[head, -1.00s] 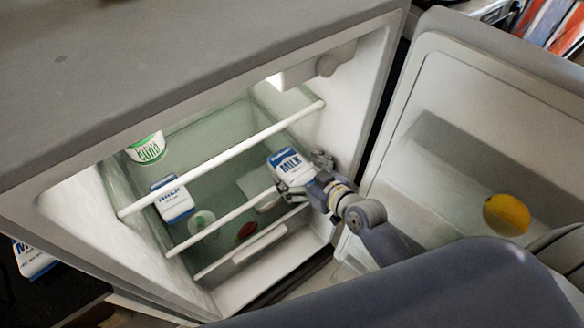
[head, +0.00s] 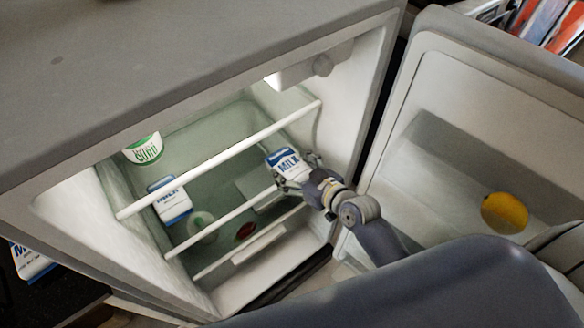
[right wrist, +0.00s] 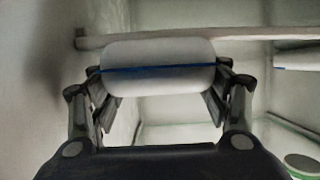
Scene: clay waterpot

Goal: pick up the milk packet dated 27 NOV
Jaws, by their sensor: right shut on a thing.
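A white and blue milk packet (head: 287,164) is inside the open fridge, toward the right side, with "MILK" on its face. My right gripper (head: 292,176) is shut on it. In the right wrist view the packet (right wrist: 158,66) spans between the two fingers of my right gripper (right wrist: 160,85), white with a blue line. A second milk packet (head: 171,200) stands further left in the fridge, partly behind a shelf bar. A third milk packet (head: 32,262) shows outside the fridge at the lower left. No date is readable on any packet. My left gripper is not in view.
A curd tub (head: 146,149) is on the upper left shelf. White shelf bars (head: 230,158) cross the fridge front. A whitish cup (head: 201,224) and a red thing (head: 244,231) sit lower. The open door (head: 470,150) holds a yellow fruit (head: 504,212).

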